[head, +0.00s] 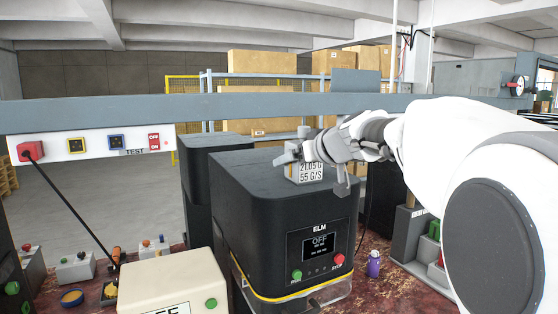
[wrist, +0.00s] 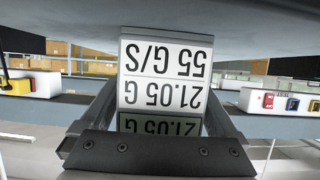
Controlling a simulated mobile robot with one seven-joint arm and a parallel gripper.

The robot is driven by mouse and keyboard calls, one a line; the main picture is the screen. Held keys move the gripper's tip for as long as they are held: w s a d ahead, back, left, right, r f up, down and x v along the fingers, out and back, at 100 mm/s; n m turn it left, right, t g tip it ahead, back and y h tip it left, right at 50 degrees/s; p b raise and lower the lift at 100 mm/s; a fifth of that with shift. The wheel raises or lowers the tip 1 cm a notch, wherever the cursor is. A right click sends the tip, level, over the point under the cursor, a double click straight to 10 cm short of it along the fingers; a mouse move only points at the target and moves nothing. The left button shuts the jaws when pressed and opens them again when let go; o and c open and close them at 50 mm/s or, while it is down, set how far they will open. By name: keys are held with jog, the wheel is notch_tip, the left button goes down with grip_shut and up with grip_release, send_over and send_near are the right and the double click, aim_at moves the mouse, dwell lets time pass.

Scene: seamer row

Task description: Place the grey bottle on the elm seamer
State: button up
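The elm seamer (head: 305,235) is a black boxy machine with a flat dark top, an "ELM" panel reading OFF, a green button and a red STOP button. A light grey, block-shaped item (head: 311,173), which I take for the grey bottle, is at its top. Its label reads "21.05 G 55 G/S". In the wrist view the label (wrist: 166,75) shows upside down between the fingers. My gripper (head: 318,165) is around it, with a finger against each side. Whether its base touches the seamer top is unclear.
A second black machine (head: 210,150) stands behind the seamer. A purple bottle (head: 374,263) stands on the bench to its right. A cream box (head: 172,280) with a green button is at front left. A blue-grey rail (head: 110,113) crosses behind.

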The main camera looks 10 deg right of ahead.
jog(key=shift+r, duration=0.2)
jog(key=b+v, duration=0.1)
jog(key=v, duration=1.1)
jog(key=s+a+f+m+g+h, duration=0.1)
jog(key=s+f+g+h, duration=0.1)
jog(key=s+f, duration=1.1)
jog(key=s+a+f+m+g+h, duration=0.2)
jog(key=s+f+g, duration=0.3)
jog(key=s+f, duration=0.7)
jog(key=shift+s+a+f+m, duration=0.3)
jog(key=shift+s+f, duration=0.1)
jog(key=shift+s, duration=0.15)
